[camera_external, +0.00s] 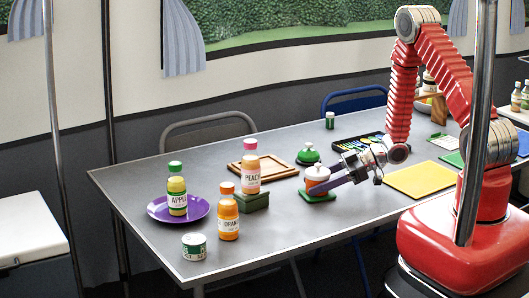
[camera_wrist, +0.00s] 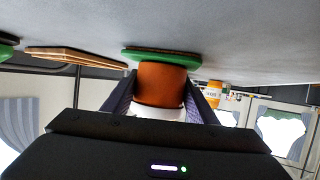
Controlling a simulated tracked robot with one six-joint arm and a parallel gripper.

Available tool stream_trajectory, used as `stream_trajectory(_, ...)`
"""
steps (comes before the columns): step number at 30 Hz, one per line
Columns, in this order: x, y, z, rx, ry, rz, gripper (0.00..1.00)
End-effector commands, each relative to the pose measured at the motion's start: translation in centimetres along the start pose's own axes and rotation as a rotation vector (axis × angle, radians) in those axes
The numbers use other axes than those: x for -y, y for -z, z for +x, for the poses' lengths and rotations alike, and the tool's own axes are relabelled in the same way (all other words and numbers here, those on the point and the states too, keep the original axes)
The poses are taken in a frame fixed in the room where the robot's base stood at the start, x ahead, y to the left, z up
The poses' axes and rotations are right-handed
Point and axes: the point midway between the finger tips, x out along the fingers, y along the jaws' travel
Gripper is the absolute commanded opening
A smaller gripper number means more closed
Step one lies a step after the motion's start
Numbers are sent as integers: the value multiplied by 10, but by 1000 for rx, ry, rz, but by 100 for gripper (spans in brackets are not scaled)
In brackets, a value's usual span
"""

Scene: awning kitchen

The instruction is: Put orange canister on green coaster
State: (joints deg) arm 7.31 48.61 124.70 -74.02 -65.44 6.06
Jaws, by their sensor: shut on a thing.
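The orange canister (camera_wrist: 161,82) has a white lid. It is between the fingers of my gripper (camera_wrist: 160,103), which is shut on it, in the upside-down wrist view. The green coaster (camera_wrist: 150,55) lies at the canister's base; whether they touch is hard to tell. In the external view, my gripper (camera_external: 328,184) reaches in from the right at the canister (camera_external: 317,173), whose white lid shows on top. The canister looks upright over the green coaster (camera_external: 318,197), and the fingers hide part of its body.
Bottles stand farther left, one on a purple plate (camera_external: 160,210). A yellow mat (camera_external: 420,179) lies right. The table in front of the coaster is clear.

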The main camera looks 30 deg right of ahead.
Motion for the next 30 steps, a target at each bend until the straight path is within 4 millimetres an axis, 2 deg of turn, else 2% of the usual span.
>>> stream_trajectory(4, 0, -2, 1, 0, 0, 0, 16)
stream_trajectory(5, 0, -1, 1, 0, 0, 0, 55)
stream_trajectory(12, 0, -1, 0, 0, 0, 0, 71)
stream_trajectory(23, 0, 0, -2, 0, -1, 0, 71)
stream_trajectory(30, -1, 0, -26, 0, -4, 1, 71)
